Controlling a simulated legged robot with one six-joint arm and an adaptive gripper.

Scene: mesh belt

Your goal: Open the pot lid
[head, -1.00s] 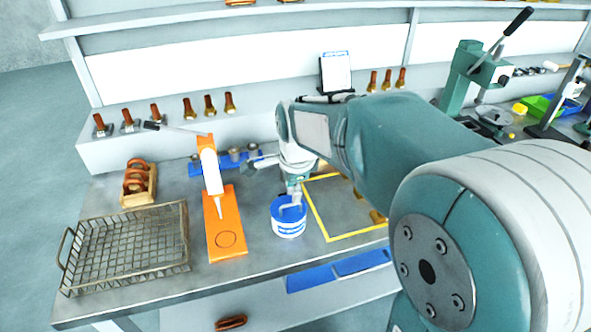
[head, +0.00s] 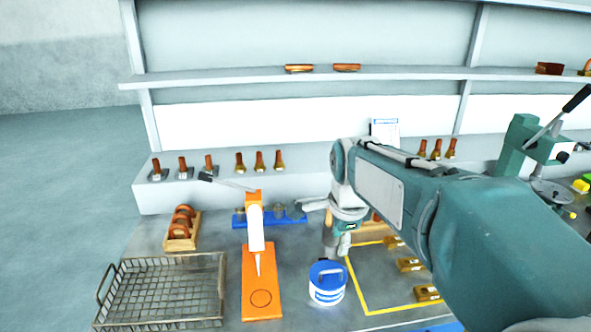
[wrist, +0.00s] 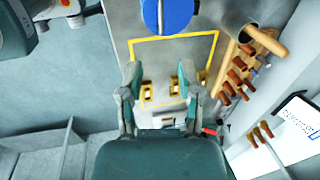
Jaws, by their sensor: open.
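The pot (head: 327,290) is a small white tub with a blue band, standing on the bench left of the yellow outline. Its blue lid (head: 328,269) with a raised handle sits on top. The lid also shows at the top edge of the wrist view (wrist: 178,14), partly cut off. My gripper (head: 338,243) is above and slightly behind the pot in the head view, apart from the lid. In the wrist view my gripper (wrist: 160,82) has its two fingers spread with nothing between them, pointing at the bench inside the yellow outline.
An orange dispenser stand (head: 262,285) stands close left of the pot. A wire basket (head: 160,290) is further left. Brass-coloured blocks (head: 411,265) lie within the yellow outline (head: 355,285). A wooden rack (wrist: 232,65) holds several brown-handled tools.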

